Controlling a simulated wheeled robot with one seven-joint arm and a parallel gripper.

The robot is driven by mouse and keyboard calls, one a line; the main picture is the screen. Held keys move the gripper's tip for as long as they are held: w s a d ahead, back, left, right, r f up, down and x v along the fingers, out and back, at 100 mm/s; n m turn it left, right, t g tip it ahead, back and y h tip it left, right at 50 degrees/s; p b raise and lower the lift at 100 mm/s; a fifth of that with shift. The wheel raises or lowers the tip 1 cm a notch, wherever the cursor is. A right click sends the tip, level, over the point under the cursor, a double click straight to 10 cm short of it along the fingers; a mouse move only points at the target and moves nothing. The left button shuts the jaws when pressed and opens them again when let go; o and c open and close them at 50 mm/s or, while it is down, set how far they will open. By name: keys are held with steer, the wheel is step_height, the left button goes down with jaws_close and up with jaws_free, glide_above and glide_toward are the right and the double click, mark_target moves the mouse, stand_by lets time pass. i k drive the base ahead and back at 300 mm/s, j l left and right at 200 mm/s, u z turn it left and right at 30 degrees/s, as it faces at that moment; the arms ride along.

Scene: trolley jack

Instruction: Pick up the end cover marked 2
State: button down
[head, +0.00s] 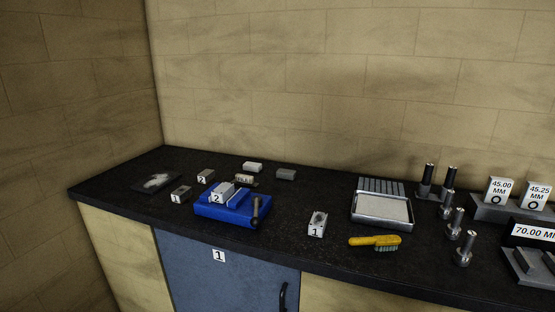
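Two things bear a label 2. One is a small grey block (205,176) on the dark bench top at the left, behind the blue fixture. The other is a light grey metal piece (222,191) sitting in the blue vise-like fixture (232,212). I cannot tell from this view which of them is the end cover. Pieces marked 1 are a small dark grey block (181,194) left of the fixture and a light grey block with a dark opening (317,224) right of it. My gripper is not in view.
A yellow-handled brush (375,241) lies in front of a grey tray (382,222). Dark metal posts (455,224) and gauge blocks stand at the right. A dark mat with pale debris (157,182) lies far left.

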mark_target(221, 194)
steer(key=i+j+z, duration=0.1)
steer(key=j, duration=0.35)
steer(key=i+j, duration=0.3)
steer(key=j, duration=0.2)
steer(key=i+j+z, duration=0.15)
steer(key=j, duration=0.35)
steer(key=i+j+z, duration=0.1)
steer(key=j, duration=0.4)
steer(key=i+j, duration=0.2)
steer(key=j, duration=0.3)
steer(key=i+j+z, duration=0.15)
steer(key=j, duration=0.35)
steer(key=i+j+z, duration=0.1)
steer(key=j, duration=0.45)
steer(key=i+j+z, duration=0.1)
steer(key=j, duration=0.4)
